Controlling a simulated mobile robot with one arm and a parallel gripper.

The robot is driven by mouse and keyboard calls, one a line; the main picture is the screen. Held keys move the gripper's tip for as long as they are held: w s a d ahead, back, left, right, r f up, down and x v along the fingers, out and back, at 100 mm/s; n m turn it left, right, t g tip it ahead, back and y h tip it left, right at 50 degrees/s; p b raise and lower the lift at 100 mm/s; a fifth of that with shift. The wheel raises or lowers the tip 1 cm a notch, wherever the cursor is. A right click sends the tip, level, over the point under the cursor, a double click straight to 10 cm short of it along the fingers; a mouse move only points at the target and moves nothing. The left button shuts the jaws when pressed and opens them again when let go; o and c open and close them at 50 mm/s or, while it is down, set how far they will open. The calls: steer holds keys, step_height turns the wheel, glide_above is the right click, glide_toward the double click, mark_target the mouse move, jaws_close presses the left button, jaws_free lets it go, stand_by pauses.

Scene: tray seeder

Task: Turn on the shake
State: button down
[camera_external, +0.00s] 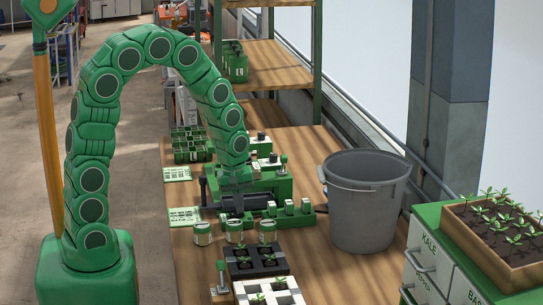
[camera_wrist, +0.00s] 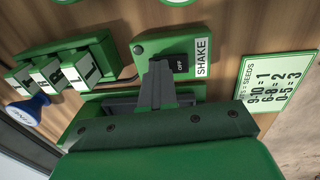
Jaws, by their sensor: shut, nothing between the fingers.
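In the wrist view a green control box carries a white SHAKE label (camera_wrist: 202,57) and a dark switch (camera_wrist: 181,64) that reads OFF. My gripper (camera_wrist: 160,68) is shut and empty, with its grey fingertips right beside the switch on its left. I cannot tell whether they touch it. In the external view my gripper (camera_external: 237,193) reaches down over the green seeder machine (camera_external: 273,184) on the wooden bench; the SHAKE switch is hidden there or too small to make out.
A seed-count card (camera_wrist: 276,84) lies at right. In the external view, cans (camera_external: 235,231), a dark seed tray (camera_external: 255,262) and a grey bucket (camera_external: 362,215) stand nearby.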

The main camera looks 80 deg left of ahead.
mark_target(232, 214)
steer(key=shift+s, duration=0.75)
steer(key=shift+r, duration=0.1)
step_height(232, 214, up, 14)
steer(key=s, duration=0.2)
stand_by(0.4)
steer(key=shift+w, duration=0.1)
steer(key=shift+w+a, duration=0.2)
steer(key=shift+w, duration=0.45)
